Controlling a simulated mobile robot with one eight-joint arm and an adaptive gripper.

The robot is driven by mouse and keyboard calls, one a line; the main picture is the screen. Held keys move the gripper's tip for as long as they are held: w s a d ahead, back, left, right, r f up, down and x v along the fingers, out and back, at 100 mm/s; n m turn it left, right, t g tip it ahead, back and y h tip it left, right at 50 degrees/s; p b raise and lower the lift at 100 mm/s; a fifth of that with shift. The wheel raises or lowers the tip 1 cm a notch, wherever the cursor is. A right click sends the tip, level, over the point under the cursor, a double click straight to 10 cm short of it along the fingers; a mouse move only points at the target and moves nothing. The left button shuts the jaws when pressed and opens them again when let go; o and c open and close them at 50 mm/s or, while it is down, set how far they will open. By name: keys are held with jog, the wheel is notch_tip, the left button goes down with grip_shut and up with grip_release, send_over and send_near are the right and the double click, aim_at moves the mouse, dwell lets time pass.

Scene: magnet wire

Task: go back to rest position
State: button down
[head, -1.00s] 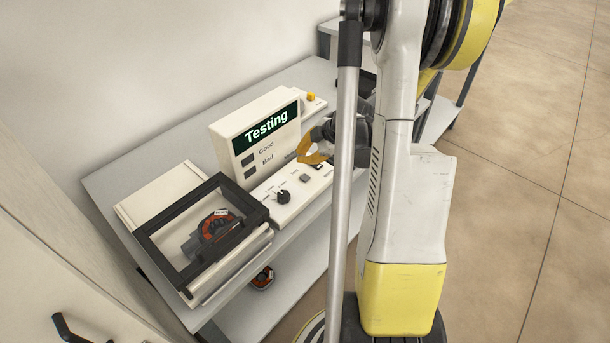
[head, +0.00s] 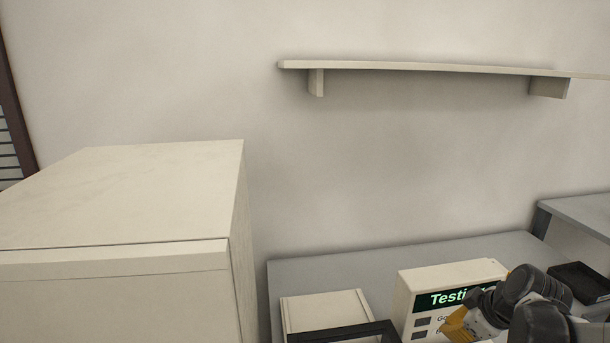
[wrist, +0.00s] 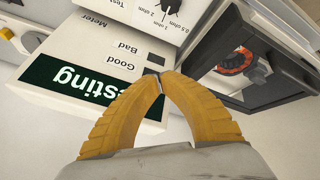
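My gripper (wrist: 160,82) has yellow fingers whose tips meet or nearly meet in the wrist view, with nothing held between them. In the head view my gripper (head: 447,329) is at the lower right, in front of the testing machine (head: 405,296). The machine's dark display reads "Testing". In the wrist view the machine (wrist: 160,45) shows upside down, with its "Good" and "Bad" labels and a knob. A red and dark wire spool (wrist: 240,62) lies inside the dark-framed box (wrist: 285,95), apart from the gripper.
A grey table (head: 330,272) carries the machine. A pale cabinet (head: 120,230) stands at the left. A wall shelf (head: 430,68) hangs above, empty where visible. A dark tray (head: 580,277) is at the right. The wall area above the table is clear.

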jog(key=s+a+r+m, duration=0.3)
jog(key=s+a, duration=0.3)
jog(key=a, duration=0.2)
jog(key=s+a+r+m+t+h, duration=0.1)
jog(key=s+a+r+m, duration=0.3)
jog(key=a, duration=0.5)
jog(key=shift+s+a+r+m, duration=0.15)
jog(key=shift+s+r+m, duration=0.2)
jog(key=shift+s, duration=1)
jog(key=shift+f, duration=0.1)
dwell(4.1)
